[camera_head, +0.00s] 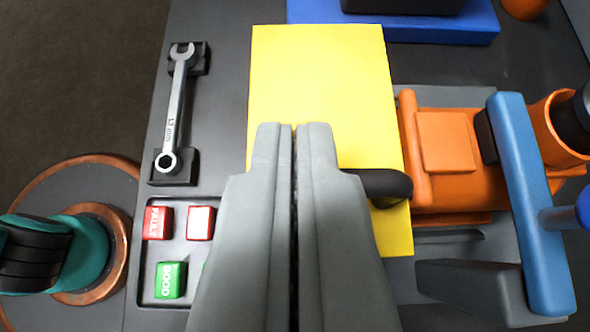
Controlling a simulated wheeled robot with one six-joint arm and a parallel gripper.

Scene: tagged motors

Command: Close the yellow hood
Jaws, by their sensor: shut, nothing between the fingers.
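The yellow hood (322,75) shows as a flat yellow panel in the upper middle of the view. Its lower part is partly hidden behind my gripper. A dark rounded handle-like part (385,184) sticks out at its lower right, partly covered by my gripper. My gripper (294,128) points up the picture in front of the yellow panel. Its two grey fingers are together with only a thin dark line between them, and nothing is held. I cannot tell whether the fingertips touch the panel.
An orange motor part (455,150) and a blue bar (532,200) stand right of the hood. A wrench (175,110) lies on black holders at left. A tray with red (158,222) and green tags (170,280) is lower left. A blue block (440,25) is behind.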

